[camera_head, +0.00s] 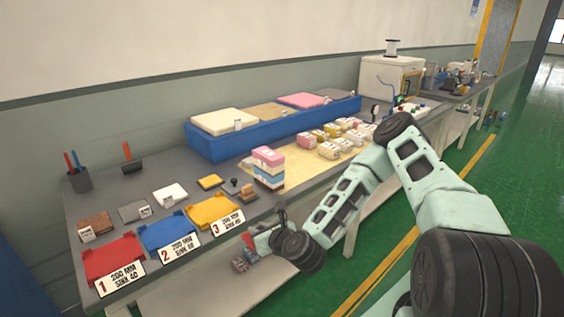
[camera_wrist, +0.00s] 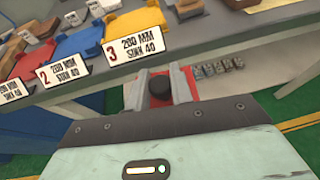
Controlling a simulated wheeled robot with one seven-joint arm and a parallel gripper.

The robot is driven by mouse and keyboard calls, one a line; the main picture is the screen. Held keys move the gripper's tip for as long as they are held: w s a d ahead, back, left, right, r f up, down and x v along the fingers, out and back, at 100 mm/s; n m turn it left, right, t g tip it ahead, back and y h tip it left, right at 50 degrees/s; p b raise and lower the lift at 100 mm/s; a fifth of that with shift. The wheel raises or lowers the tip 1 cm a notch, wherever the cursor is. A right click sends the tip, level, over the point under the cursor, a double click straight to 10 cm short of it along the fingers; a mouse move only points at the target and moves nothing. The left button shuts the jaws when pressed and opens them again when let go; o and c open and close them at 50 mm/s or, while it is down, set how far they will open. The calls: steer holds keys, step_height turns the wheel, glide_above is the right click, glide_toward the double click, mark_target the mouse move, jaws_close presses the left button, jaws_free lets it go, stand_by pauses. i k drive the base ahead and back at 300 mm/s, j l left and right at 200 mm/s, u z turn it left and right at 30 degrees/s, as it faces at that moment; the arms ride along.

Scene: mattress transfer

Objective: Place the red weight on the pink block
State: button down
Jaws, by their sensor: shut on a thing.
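My gripper (camera_head: 252,243) is below and in front of the table's front edge, near sign 3. In the wrist view my gripper (camera_wrist: 162,88) is shut around a dark round knob, with red showing on both sides; I take this as the red weight (camera_wrist: 160,87). Its body is mostly hidden, and I cannot tell how much of the red belongs to the fingers. A pink block (camera_head: 268,154) tops a stack with white, blue and cream layers, standing on the table up and right of the gripper. Nothing shows on top of it.
Red (camera_head: 113,258), blue (camera_head: 168,231) and yellow (camera_head: 213,209) trays line the table's front. A dark-knobbed piece (camera_head: 230,186) stands left of the stack. Several small blocks (camera_head: 328,150) lie on a yellow mat behind it. A blue platform (camera_head: 212,146) bears flat pads.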

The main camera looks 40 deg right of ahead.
mark_target(268, 153)
steer(key=i+z, duration=0.15)
steer(key=z, duration=0.2)
steer(key=i+l+z, duration=0.1)
steer(key=z, duration=0.25)
steer(key=i+z, duration=0.3)
steer(key=k+j, duration=0.05)
steer(key=k, duration=0.05)
